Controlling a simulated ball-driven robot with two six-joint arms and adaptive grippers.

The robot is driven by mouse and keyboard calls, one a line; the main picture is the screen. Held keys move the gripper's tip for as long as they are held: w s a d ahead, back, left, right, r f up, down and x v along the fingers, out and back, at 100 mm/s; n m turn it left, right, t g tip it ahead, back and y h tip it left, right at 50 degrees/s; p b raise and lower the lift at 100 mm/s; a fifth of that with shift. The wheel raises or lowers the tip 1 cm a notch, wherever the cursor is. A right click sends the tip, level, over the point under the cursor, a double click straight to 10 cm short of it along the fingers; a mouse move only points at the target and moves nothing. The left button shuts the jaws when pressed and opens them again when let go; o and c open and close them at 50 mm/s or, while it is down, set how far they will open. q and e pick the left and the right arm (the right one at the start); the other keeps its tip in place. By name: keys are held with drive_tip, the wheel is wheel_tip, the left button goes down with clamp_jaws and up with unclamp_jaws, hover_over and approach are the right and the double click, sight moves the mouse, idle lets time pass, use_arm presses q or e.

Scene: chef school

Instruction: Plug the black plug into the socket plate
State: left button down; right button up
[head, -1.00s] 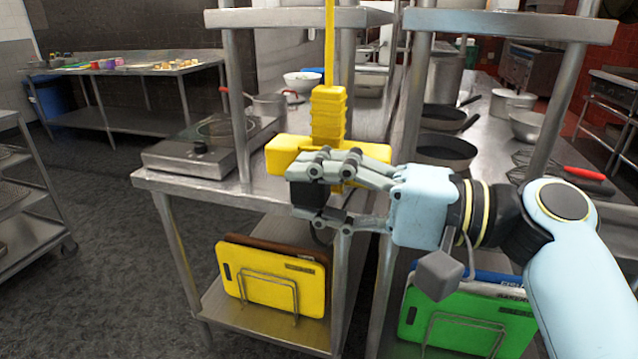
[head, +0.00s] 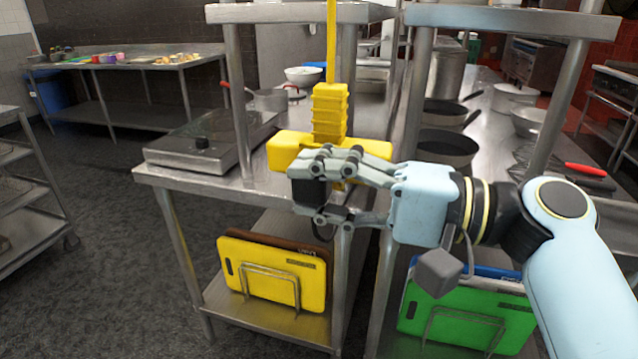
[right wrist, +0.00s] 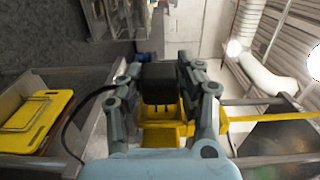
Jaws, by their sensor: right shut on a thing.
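The black plug (head: 308,191) is between the fingers of my right gripper (head: 312,190), which is shut on it in front of the counter. In the right wrist view the plug (right wrist: 158,82) sits between both fingers, with a black cord curving off to the left. A yellow socket block (head: 286,146), which looks like the socket plate, hangs from a yellow cord just behind and above the gripper. Its socket faces are hidden by my fingers, and I cannot tell whether the plug touches it. The yellow block also shows in the right wrist view (right wrist: 160,135). My left gripper is not in view.
A steel counter (head: 170,180) with a hot plate (head: 190,155) stands to the left. Pans (head: 447,148) lie on the counter to the right. Yellow (head: 270,270) and green (head: 470,315) cutting boards stand on the lower shelves. Steel posts flank the hanging block.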

idle(0.3)
drive_tip(key=shift+w+d, duration=0.2)
drive_tip(key=shift+w, duration=0.35)
drive_tip(key=shift+w+d, duration=0.15)
drive_tip(key=shift+w, duration=0.35)
idle(0.6)
drive_tip(key=shift+s, duration=0.15)
idle(0.3)
drive_tip(key=shift+s+a, duration=0.35)
drive_tip(key=shift+s, duration=0.45)
drive_tip(key=shift+s, duration=0.1)
